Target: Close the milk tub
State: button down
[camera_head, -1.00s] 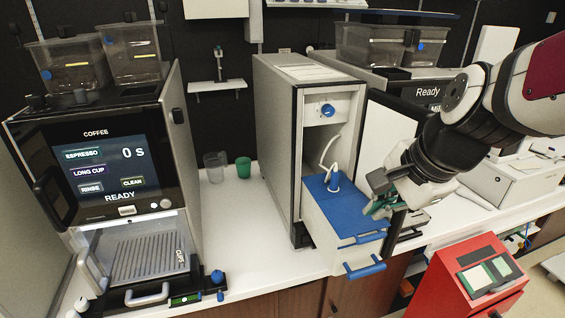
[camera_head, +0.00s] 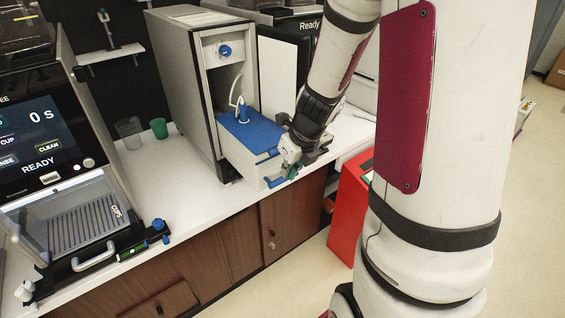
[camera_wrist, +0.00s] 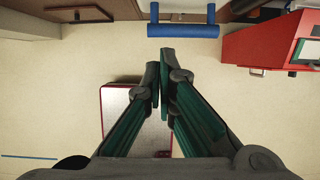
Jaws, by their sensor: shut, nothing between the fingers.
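The milk tub is a white box (camera_head: 238,160) with a blue lid (camera_head: 252,130) and a hose in its top. It stands pulled out at the front of the grey milk cooler (camera_head: 182,85). My gripper (camera_head: 287,174) is at the tub's front, by the blue handle (camera_head: 268,156), partly hiding it. In the wrist view my gripper's fingers (camera_wrist: 160,72) are together and empty. A blue bar handle (camera_wrist: 183,30) shows just beyond the fingertips there, and I cannot tell whether they touch it.
A red unit (camera_head: 350,205) stands on the floor right of the tub, also in the wrist view (camera_wrist: 255,50). The coffee machine (camera_head: 50,170) is at the left, with cups (camera_head: 158,128) between. Open floor (camera_wrist: 50,110) lies before the counter.

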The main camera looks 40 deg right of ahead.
aim_at(274, 181)
jog(key=b+x, duration=0.1)
jog(key=x, duration=0.5)
jog(key=shift+w+r, duration=0.2)
jog(key=shift+w, duration=0.4)
jog(key=shift+w+p, duration=0.45)
jog(key=shift+w, duration=0.95)
